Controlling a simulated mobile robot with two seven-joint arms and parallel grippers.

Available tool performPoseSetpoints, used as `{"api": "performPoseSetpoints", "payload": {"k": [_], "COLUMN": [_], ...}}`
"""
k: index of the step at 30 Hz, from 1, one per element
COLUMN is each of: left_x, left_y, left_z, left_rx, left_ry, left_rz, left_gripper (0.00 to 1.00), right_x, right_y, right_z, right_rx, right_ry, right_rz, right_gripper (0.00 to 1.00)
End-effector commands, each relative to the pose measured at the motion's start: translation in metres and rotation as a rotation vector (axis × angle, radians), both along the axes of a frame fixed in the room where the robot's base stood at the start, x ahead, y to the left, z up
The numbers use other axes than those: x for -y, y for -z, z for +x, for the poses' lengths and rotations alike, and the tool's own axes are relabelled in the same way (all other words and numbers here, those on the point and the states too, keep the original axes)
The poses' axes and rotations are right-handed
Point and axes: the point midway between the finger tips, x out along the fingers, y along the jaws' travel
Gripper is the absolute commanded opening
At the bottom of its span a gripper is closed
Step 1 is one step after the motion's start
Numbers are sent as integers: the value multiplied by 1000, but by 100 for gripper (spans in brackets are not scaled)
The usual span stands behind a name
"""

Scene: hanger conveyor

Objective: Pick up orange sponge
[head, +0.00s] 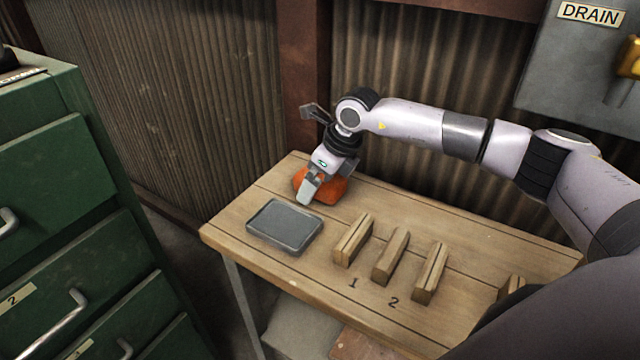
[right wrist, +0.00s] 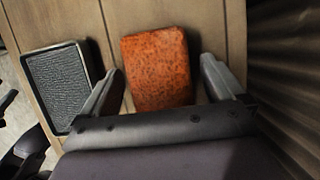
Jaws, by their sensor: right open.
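The orange sponge (head: 331,188) lies on the wooden table near its back left corner, partly hidden by my right gripper in the head view. My right gripper (head: 309,192) points down over it, coming from the right. In the right wrist view the sponge (right wrist: 157,68) lies between the two spread fingers of my right gripper (right wrist: 165,85), with a gap visible on each side. The gripper is open and holds nothing.
A grey tray (head: 284,227) lies just left of the sponge. Several wooden blocks (head: 353,240) stand in a row to the right, by painted numbers. A corrugated wall (head: 420,120) rises behind the table (head: 240,221). A green drawer cabinet (head: 60,180) stands at left.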

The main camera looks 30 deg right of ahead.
Motion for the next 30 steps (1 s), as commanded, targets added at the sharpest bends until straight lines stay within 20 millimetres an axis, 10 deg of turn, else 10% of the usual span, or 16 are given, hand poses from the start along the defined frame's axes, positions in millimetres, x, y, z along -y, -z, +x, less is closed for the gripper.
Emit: {"api": "performPoseSetpoints", "payload": {"k": [6,18,30], "left_x": [0,0,0], "left_y": [0,-5,-4], "left_z": [1,1,1], "left_rx": [1,2,3], "left_ry": [0,0,0], "left_rz": [0,0,-1], "left_gripper": [63,63,63], "right_x": [0,0,0], "right_y": [1,-9,-86], "right_z": [0,1,0], "right_rx": [-1,2,3], "right_ry": [0,-1,-1], "right_rz": [-1,0,1], "right_gripper": [41,41,41]}}
